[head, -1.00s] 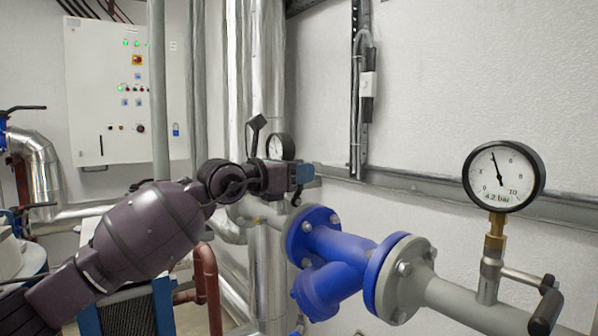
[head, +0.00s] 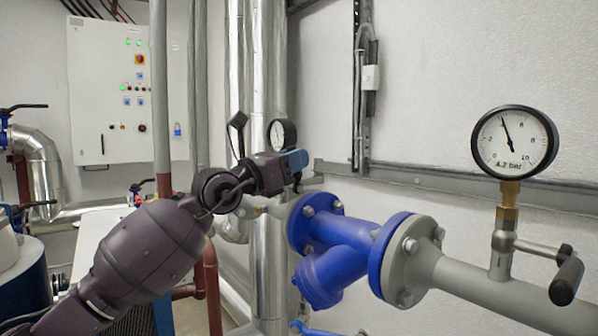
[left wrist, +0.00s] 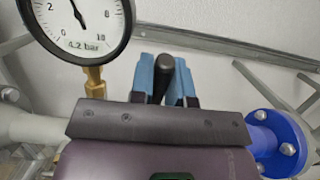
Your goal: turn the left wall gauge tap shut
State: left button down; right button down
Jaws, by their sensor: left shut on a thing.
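The left wall gauge (head: 282,133) is a round white dial with a black rim, partly behind my left arm in the head view. In the left wrist view the gauge (left wrist: 78,22) reads 4.2 bar and sits on a brass stem. My left gripper (head: 299,165) is at the tap below and to the right of this gauge. In the left wrist view its blue fingers (left wrist: 170,80) are shut on the black tap handle (left wrist: 178,82), which stands between them. The tap's body is hidden behind the gripper. My right gripper is not in view.
A second gauge (head: 514,143) stands at the right on the grey pipe, with its own black-handled tap (head: 566,276). A blue flanged strainer (head: 335,255) lies just right of my gripper. Silver pipes (head: 270,60) rise behind. A control cabinet (head: 120,90) hangs at the back left.

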pick_arm(q)
jog(key=shift+s+a+f+t+h+b, duration=0.3)
jog(key=shift+a+f+t+h+b, duration=0.15)
jog(key=shift+t+h+b, duration=0.4)
jog(key=shift+s+a+r, duration=0.1)
jog(key=shift+r, duration=0.1)
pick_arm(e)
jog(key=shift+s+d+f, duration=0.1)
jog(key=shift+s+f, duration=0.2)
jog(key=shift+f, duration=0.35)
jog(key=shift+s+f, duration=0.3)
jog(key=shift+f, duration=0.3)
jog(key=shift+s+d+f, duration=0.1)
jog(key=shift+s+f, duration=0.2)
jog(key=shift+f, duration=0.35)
pick_arm(q)
jog(key=c, duration=1.4)
grip_release()
jog(key=shift+o, duration=0.2)
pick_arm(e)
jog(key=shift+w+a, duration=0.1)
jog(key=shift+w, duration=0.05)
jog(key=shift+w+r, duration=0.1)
